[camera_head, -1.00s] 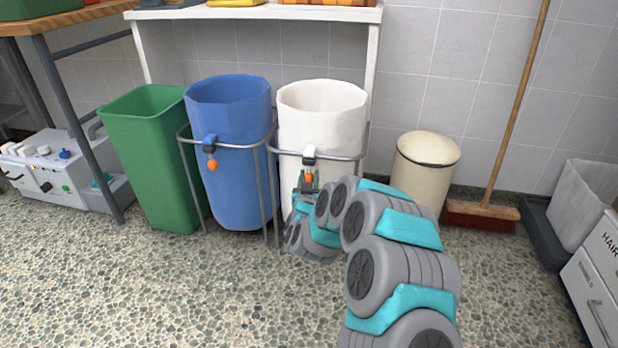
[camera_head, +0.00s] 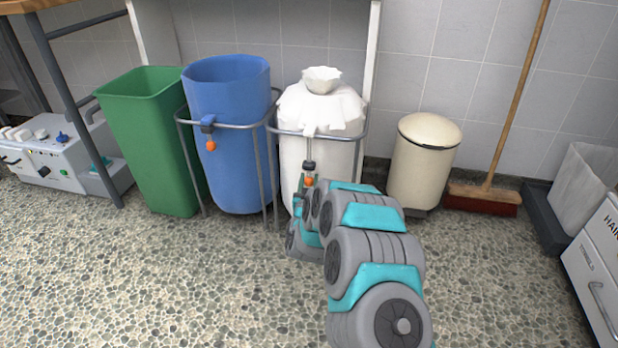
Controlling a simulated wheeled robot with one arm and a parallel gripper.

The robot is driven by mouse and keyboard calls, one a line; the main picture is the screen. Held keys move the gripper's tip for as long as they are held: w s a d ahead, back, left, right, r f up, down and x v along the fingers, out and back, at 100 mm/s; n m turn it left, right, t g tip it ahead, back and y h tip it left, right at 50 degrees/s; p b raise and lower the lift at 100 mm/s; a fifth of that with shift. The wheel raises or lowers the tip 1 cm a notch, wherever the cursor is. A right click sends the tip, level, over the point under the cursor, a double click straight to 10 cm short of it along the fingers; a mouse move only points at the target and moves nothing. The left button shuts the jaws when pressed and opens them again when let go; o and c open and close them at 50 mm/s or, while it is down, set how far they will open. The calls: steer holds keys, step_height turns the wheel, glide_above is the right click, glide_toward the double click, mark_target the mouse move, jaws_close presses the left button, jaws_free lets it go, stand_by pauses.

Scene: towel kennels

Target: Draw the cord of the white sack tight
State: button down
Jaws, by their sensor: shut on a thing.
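The white sack (camera_head: 292,155) hangs in its metal ring stand. Its top is gathered into a narrow neck with a small flared mouth (camera_head: 322,80) above it. A cord (camera_head: 309,146) runs down the front of the sack to a dark toggle (camera_head: 309,166) and an orange bead (camera_head: 308,181). My gripper (camera_head: 307,188) is low in front of the sack, shut on the orange bead. My arm hides the lower right of the sack and part of the gripper.
A blue sack (camera_head: 228,95) in a similar stand, with an orange bead, and a green bin (camera_head: 150,140) stand to the left. A cream pedal bin (camera_head: 424,165) and a broom (camera_head: 485,200) stand to the right. The pebbled floor in front is clear.

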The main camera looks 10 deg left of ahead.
steer(key=shift+f, duration=0.25)
steer(key=c, duration=0.9)
jaws_free()
steer(key=shift+f, duration=0.1)
steer(key=o, duration=0.4)
steer(key=shift+s, duration=0.2)
steer(key=s+d, duration=0.1)
steer(key=s, duration=0.6)
steer(key=shift+s+p, duration=0.2)
steer(key=shift+p, duration=0.25)
